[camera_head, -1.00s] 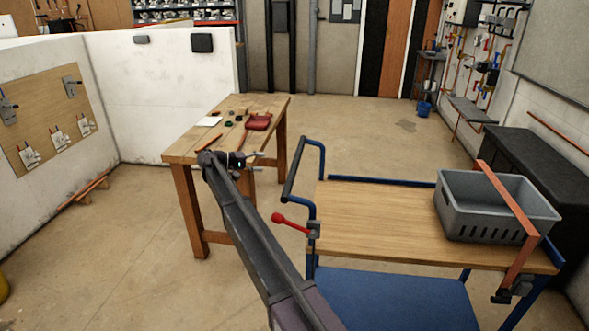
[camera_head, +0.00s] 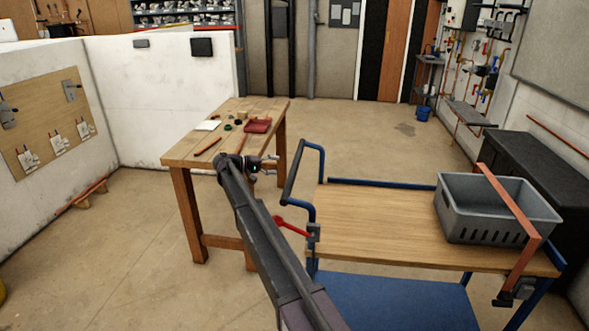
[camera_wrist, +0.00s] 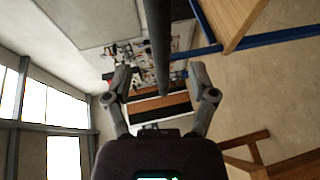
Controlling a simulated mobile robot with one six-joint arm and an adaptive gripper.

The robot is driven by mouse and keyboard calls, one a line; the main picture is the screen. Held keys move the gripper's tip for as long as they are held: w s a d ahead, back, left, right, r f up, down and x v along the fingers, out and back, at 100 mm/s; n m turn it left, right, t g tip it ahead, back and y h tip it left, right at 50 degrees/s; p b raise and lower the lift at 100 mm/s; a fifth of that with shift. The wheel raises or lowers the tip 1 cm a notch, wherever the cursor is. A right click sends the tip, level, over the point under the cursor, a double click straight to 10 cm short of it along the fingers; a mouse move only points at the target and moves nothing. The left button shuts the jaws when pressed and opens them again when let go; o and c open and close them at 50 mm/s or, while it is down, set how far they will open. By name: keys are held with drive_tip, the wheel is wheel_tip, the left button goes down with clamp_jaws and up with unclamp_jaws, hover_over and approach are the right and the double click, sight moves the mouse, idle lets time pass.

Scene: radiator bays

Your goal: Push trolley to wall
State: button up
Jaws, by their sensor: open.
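The trolley has a wooden top deck (camera_head: 375,225), a blue lower shelf (camera_head: 390,300) and a blue frame. Its upright push handle with a dark grip (camera_head: 293,178) is at its left end. My gripper (camera_head: 276,166) is open and empty just left of the handle, fingers pointing right. In the wrist view, the dark handle bar (camera_wrist: 159,45) runs down between my open fingers (camera_wrist: 162,78); it appears ahead of them, and I see no contact. A red lever (camera_head: 292,226) sticks out at the deck's left corner, partly behind my arm.
A grey crate (camera_head: 485,225) stands on the deck's right end, with a copper-coloured bar (camera_head: 512,205) over it. A wooden workbench (camera_head: 185,154) with small items stands left of the trolley. A dark cabinet (camera_head: 545,175) is at the right wall. Floor behind the trolley (camera_head: 360,135) is clear.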

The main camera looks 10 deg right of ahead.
sight(295, 166)
drive_tip(key=d, duration=0.2)
drive_tip(key=d+f, duration=0.1)
drive_tip(key=d, duration=0.2)
drive_tip(key=d+b, duration=0.1)
drive_tip(key=d, duration=0.2)
drive_tip(key=shift+w+f, duration=0.25)
drive_tip(key=shift+w, duration=0.1)
clamp_jaws()
